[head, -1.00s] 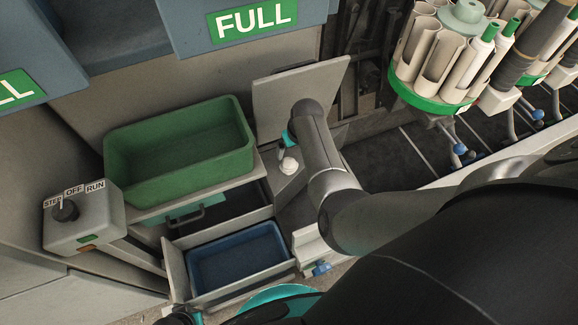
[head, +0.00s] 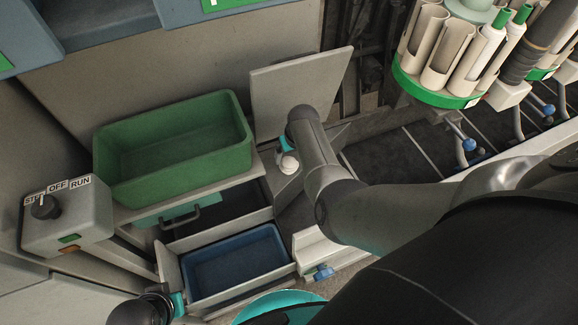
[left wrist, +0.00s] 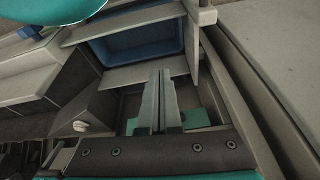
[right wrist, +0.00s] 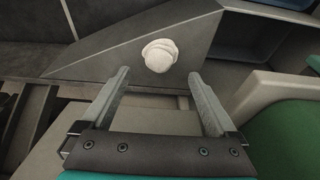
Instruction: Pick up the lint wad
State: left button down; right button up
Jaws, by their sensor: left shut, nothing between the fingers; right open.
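The lint wad (head: 288,163) is a small white lump on a grey sloping surface, right of the drawers. It shows whole in the right wrist view (right wrist: 159,55), just beyond the fingertips, roughly midway between them and not held. My right gripper (right wrist: 158,82) is open and empty; in the head view it is mostly hidden by its arm, close to the wad. My left gripper (left wrist: 160,80) is shut and empty, in front of the blue bin. A small white lump (left wrist: 80,126) at the left of the left wrist view looks like the same wad.
A green bin (head: 175,150) stands on the ledge above an open drawer. A blue bin (head: 235,262) sits in a lower pull-out. A switch box (head: 68,215) is at left. An upright grey panel (head: 300,90) stands behind the right gripper. A bobbin carousel (head: 440,85) is at upper right.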

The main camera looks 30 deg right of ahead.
aim_at(289, 162)
jog(key=shift+b+x, duration=0.6)
jog(key=shift+x, duration=0.25)
pick_arm(q)
notch_tip(289, 162, up, 8)
jog(key=t+b, duration=0.1)
jog(key=b, duration=0.2)
pick_arm(e)
jog(key=x, duration=0.2)
jog(key=shift+w+f, duration=0.1)
jog(key=shift+f, duration=0.15)
jog(key=shift+w+f+b, duration=0.2)
jog(key=shift+f+b, duration=0.3)
jog(key=shift+f, duration=0.1)
pick_arm(q)
jog(key=w+d+t+h, duration=0.2)
jog(key=w+d+t, duration=0.2)
jog(key=w, duration=0.1)
jog(key=shift+d+f+b, duration=0.15)
jog(key=shift+d+b, duration=0.2)
pick_arm(e)
jog(key=shift+w+f, duration=0.1)
jog(key=shift+f, duration=0.25)
jog(key=shift+c, duration=0.2)
pick_arm(q)
jog(key=shift+s, duration=0.1)
pick_arm(e)
jog(key=c, duration=1.4)
